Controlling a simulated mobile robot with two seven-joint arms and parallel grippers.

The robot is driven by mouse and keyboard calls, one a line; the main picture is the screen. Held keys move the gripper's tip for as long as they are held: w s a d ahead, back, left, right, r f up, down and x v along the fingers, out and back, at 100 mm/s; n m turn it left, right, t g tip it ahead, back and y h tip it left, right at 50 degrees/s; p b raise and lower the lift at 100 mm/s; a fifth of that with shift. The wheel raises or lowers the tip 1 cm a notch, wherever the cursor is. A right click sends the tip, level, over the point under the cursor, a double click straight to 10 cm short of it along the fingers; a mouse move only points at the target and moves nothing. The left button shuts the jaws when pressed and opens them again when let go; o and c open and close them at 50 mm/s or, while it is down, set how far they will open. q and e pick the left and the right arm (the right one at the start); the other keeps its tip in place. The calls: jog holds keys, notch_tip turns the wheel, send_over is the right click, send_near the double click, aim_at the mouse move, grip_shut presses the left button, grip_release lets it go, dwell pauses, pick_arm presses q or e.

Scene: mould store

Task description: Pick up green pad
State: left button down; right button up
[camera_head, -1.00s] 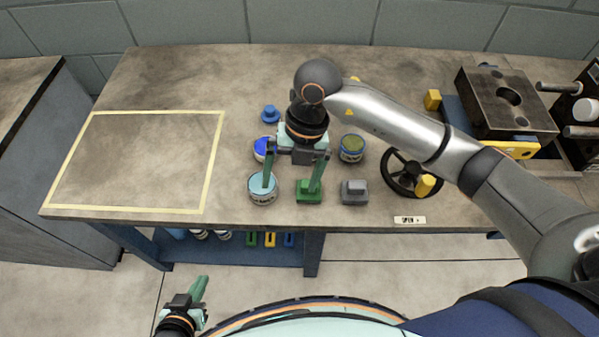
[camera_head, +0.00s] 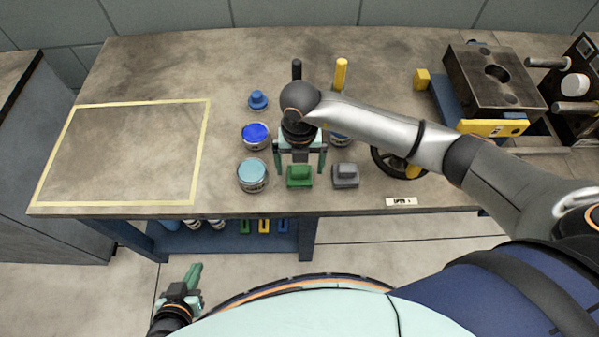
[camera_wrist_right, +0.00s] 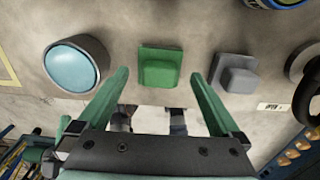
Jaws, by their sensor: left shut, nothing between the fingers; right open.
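The green pad (camera_head: 300,176) is a small block with a raised grip, lying on the table near its front edge. It also shows in the right wrist view (camera_wrist_right: 160,66), between and beyond the fingertips. My right gripper (camera_head: 300,170) is open, with its fingers pointing toward the pad, one to each side in the head view. In the right wrist view the open fingers (camera_wrist_right: 160,75) hold nothing, and I cannot tell whether they touch the pad. My left gripper (camera_head: 195,270) is shut and empty, low in front of the table.
A light-blue tin (camera_head: 253,174) stands left of the pad and a grey pad (camera_head: 345,176) lies right of it. A dark-blue tin (camera_head: 256,135), a blue stamp-like piece (camera_head: 258,99) and a black handwheel (camera_head: 390,160) are nearby. The taped area (camera_head: 125,150) is empty.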

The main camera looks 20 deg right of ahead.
jog(key=shift+a+f, duration=0.1)
jog(key=shift+f, duration=0.8)
jog(key=shift+c, duration=0.2)
jog(key=c, duration=1.3)
jog(key=shift+o, duration=0.2)
jog(key=shift+r, duration=0.15)
jog(key=shift+w+r, duration=0.1)
jog(key=shift+r, duration=0.15)
notch_tip(320, 180, up, 2)
jog(key=shift+r, duration=0.1)
jog(key=s+a+r, duration=0.5)
jog(key=s+r, duration=0.5)
jog(key=s, duration=0.3)
jog(key=shift+s+p, duration=0.15)
jog(key=shift+p, duration=0.25)
